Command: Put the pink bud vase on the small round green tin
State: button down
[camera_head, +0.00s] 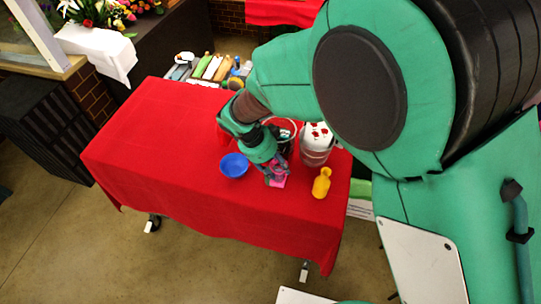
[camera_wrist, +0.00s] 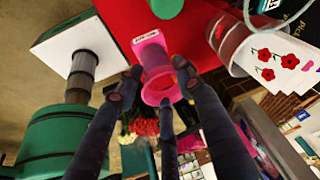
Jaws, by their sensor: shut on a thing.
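The pink bud vase (camera_wrist: 151,53) has a round open mouth towards my wrist camera and a white label by its far end. My gripper (camera_wrist: 156,78) is shut on the vase, its dark fingers around the neck. In the head view, the vase (camera_head: 278,183) shows just below my gripper (camera_head: 272,168), over the red table. I cannot tell whether its base touches the cloth. A round green tin (camera_wrist: 165,7) is cut by the top edge of the wrist view, just beyond the vase and apart from it in the picture. The tin is not visible in the head view.
A blue bowl (camera_head: 234,166) stands left of my gripper and a yellow vase (camera_head: 321,184) to the right. A clear bucket (camera_head: 316,155) with a white poppy-patterned item stands behind the yellow vase. The left of the red tablecloth (camera_head: 160,140) is clear.

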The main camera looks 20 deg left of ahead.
jog(key=w+a+p, duration=0.1)
jog(key=w+a, duration=0.3)
jog(key=w, duration=0.2)
jog(key=shift+f, duration=0.35)
jog(key=shift+a+f+p, duration=0.1)
jog(key=shift+f+p, duration=0.25)
jog(key=shift+f, duration=1.4)
jog(key=shift+f, duration=0.1)
jog(key=c, duration=1.1)
grip_release()
jog(key=b+v, duration=0.1)
jog(key=v, duration=1.1)
jog(key=shift+s, duration=0.15)
